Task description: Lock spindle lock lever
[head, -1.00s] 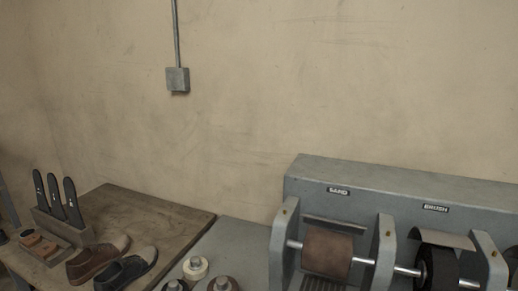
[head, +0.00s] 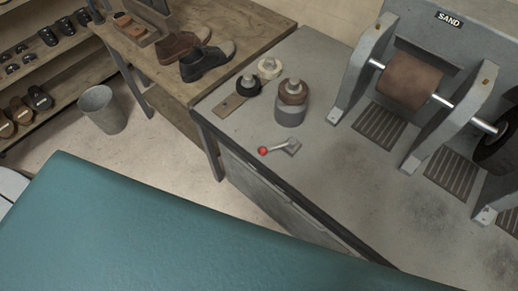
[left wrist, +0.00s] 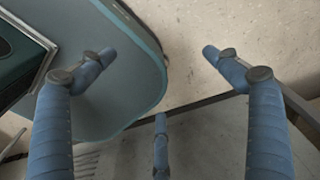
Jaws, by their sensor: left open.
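The spindle lock lever (head: 276,149) is a short metal arm with a red ball knob on a small base plate. It lies on the grey bench top (head: 330,190) near its front edge in the head view, with the knob pointing left. My left gripper (left wrist: 160,85) shows only in the left wrist view. Its blue fingers are spread wide with nothing between them, above floor and a grey surface. The lever is not visible in that view. My right gripper is in neither view.
Behind the lever stand a brown-topped container (head: 291,100) and spools (head: 247,84). The sanding drum (head: 409,80) and its upright brackets are to the right. Shoes (head: 207,62) sit on a wooden table. A teal surface (head: 150,230) fills the foreground; a bucket (head: 102,110) stands on the floor.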

